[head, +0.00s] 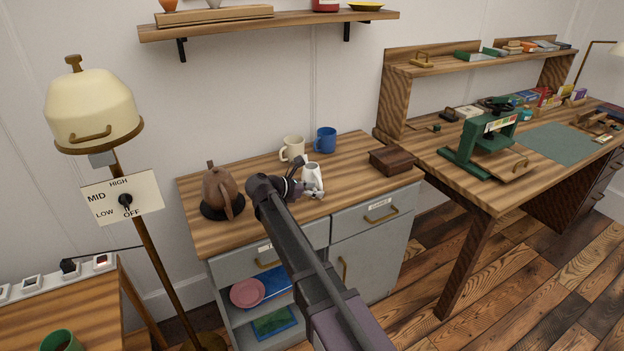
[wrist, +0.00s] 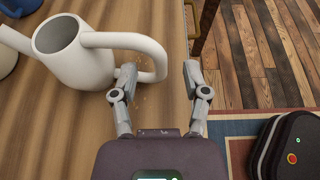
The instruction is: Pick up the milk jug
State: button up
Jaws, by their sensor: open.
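The white milk jug (head: 311,174) stands upright on the wooden top of the grey cabinet in the head view. In the wrist view the jug (wrist: 75,58) is at the upper left, its handle (wrist: 120,40) pointing right. My gripper (wrist: 159,68) is open, with the outer part of the handle between its fingertips. The left fingertip appears inside the handle loop and the right one is outside it. In the head view my gripper (head: 314,189) is at the jug's near side and hides part of it. I cannot tell whether the fingers touch the handle.
A cream mug (head: 292,149) and a blue mug (head: 325,140) stand behind the jug. A brown pot (head: 220,187) is to the left, and a dark wooden box (head: 391,160) is to the right. A shelf (head: 270,27) hangs above. A black case (wrist: 290,150) shows at the wrist view's lower right.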

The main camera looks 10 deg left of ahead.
jog(key=shift+b+x, duration=0.4)
jog(key=shift+x, duration=0.9)
grip_shut()
